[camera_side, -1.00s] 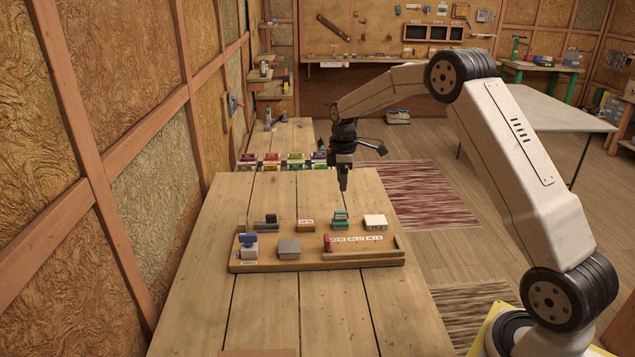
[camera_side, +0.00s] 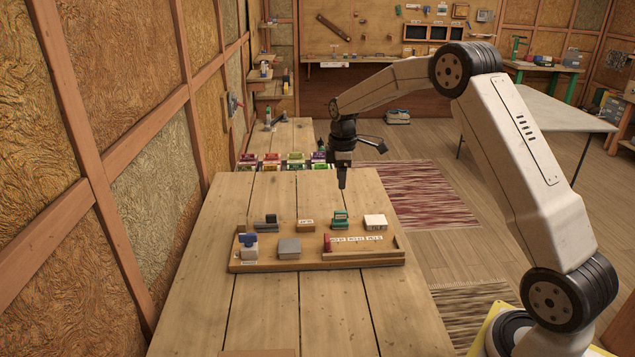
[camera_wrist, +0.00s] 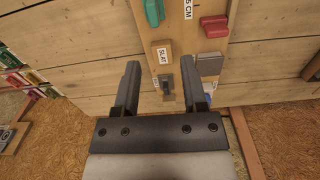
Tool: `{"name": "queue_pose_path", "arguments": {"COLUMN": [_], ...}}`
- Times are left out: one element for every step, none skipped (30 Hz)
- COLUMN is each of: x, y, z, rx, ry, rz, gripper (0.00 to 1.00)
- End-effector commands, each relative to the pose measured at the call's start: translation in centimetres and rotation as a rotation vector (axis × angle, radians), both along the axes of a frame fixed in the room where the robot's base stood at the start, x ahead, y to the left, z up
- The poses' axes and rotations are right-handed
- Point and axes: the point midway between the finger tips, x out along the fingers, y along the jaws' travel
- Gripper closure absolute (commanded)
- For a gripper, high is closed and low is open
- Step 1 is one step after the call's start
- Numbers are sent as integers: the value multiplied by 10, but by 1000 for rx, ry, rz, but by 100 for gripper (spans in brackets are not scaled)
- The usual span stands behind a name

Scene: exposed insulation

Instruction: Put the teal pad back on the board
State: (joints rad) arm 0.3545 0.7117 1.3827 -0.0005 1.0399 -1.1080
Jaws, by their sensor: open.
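The wooden board (camera_side: 290,265) lies on the bench with several blocks on it. A teal piece (camera_side: 340,219), which looks like the teal pad, is at the board's far side, right of centre. In the wrist view the teal piece (camera_wrist: 153,12) is cut off by the top edge, near the board's left edge; whether it is fully seated I cannot tell. My gripper (camera_side: 342,185) hangs above and beyond the board, apart from the teal piece. In the wrist view my gripper (camera_wrist: 163,72) is open, with nothing held between its fingers.
On the board are a tan labelled block (camera_side: 306,226), a white block (camera_side: 375,222), a grey block (camera_side: 289,248), a blue-topped block (camera_side: 249,246), a dark grey piece (camera_side: 266,221) and a red piece (camera_side: 327,243). Coloured bins (camera_side: 295,161) stand behind. The near bench is clear.

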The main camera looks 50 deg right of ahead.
Motion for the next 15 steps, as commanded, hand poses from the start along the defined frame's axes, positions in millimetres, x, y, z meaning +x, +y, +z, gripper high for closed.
{"name": "queue_pose_path", "arguments": {"x": [-3,-5,-8,-11,-14,-18,-22,-26,-32,-37,-42,-49,-54,-60,-68], "y": [7,11,17,22,27,35,41,47,56,62,68,76,82,88,96], "z": [2,2,2,2,3,3,4,4,3,4,4,3,3,3,2], "rx": [-2,-3,-4,-4,-6,-6,-7,-7,-8,-8,-8,-6,-6,-4,-2], "ry": [-6,-8,-15,-18,-24,-30,-37,-41,-50,-57,-63,-71,-79,-85,-93], "rz": [-14,-25,-42,-58,-74,-98,-116,-135,-163,-183,-204,-232,-253,-274,-300], "gripper": [45,45,45,45,45,45,45,45,45,45,45,45,45,45,45]}}
